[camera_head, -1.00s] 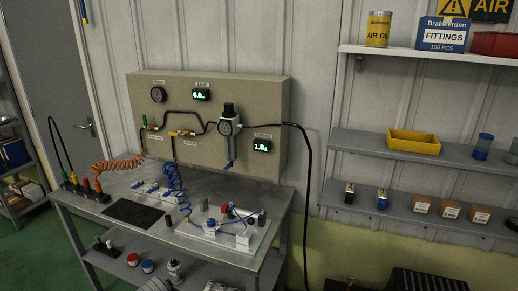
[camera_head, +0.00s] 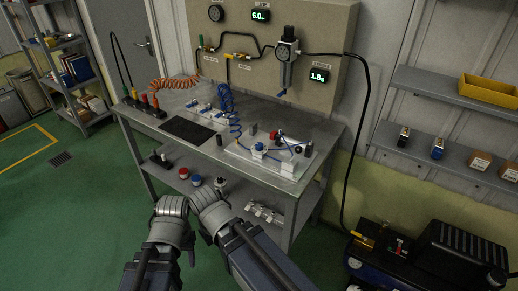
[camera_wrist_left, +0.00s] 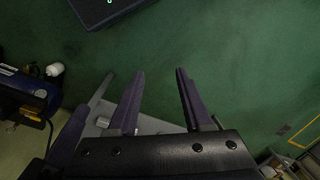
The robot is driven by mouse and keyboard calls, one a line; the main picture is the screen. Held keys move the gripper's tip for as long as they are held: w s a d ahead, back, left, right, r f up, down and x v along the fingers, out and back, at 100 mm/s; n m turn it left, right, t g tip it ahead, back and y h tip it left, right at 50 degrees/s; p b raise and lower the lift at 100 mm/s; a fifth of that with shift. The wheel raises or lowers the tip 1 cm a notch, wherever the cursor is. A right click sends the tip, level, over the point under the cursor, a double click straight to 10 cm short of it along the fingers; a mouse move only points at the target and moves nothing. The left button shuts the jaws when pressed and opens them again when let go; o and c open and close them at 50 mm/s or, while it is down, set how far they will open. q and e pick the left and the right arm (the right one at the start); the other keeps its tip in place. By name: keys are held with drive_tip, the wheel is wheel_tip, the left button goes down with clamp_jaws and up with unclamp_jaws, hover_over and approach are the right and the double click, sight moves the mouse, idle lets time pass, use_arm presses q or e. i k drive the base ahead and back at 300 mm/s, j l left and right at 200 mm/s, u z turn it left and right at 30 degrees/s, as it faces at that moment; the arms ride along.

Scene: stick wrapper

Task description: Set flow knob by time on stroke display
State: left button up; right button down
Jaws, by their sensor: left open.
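The lower green-digit display (camera_head: 319,75) on the beige panel seems to read 1.8 s; its label is too small to read. An upper display (camera_head: 261,16) seems to read 6.0. A white plate (camera_head: 238,149) at the bench's right end carries small fittings, blue tubing and a blue-topped part (camera_head: 258,147). I cannot tell which part is the flow knob. My left gripper (camera_wrist_left: 159,75) is open and empty above the green floor in the left wrist view, away from the bench parts. I cannot make out the right gripper's fingers.
The grey bench (camera_head: 310,166) stands against the panel (camera_head: 330,40), with a lower shelf of small parts. An orange coiled hose (camera_head: 175,82) and blue coiled hose (camera_head: 228,112) rise from it. A compressor (camera_head: 445,250) stands at the right. Green floor is open at left.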

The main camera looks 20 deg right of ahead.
sight(259, 147)
drive_tip(key=l, duration=0.6)
drive_tip(key=i+l, duration=0.15)
drive_tip(key=l, duration=0.5)
